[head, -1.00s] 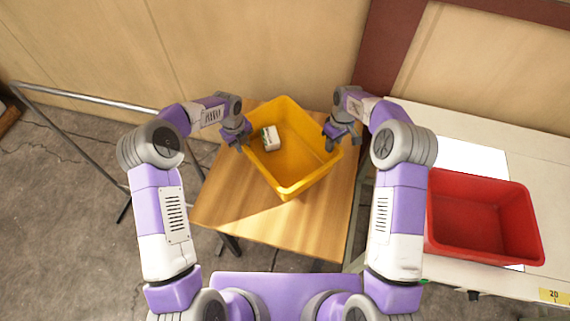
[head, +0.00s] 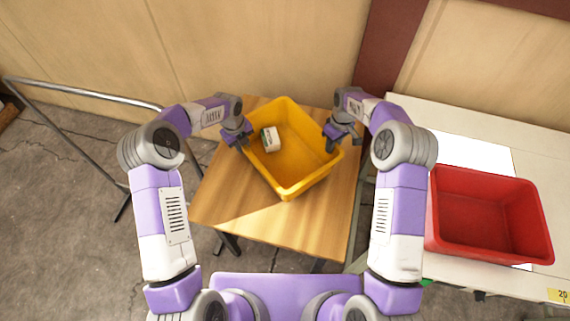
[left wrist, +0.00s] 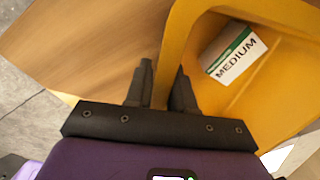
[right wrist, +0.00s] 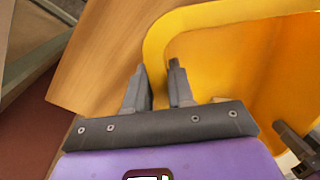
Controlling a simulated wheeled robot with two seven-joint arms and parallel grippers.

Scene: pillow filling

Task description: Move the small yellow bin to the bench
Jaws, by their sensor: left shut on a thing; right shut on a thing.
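The yellow bin (head: 290,189) is over the wooden table, tilted in the picture, with a small white and green box (head: 270,139) inside. The box shows the word MEDIUM in the left wrist view (left wrist: 232,52). My left gripper (head: 243,142) is shut on the bin's left rim. My right gripper (head: 331,143) is shut on its right rim. In both wrist views the fingers straddle the yellow wall. I cannot tell whether the bin touches the table. A pale bench (head: 450,118) stands at the right.
A red bin (head: 490,250) sits on the pale bench over a white sheet (head: 470,153). The wooden table (head: 235,220) has bare wood in front of the yellow bin. A metal rail frame (head: 80,94) stands at the left. A wall runs along the back.

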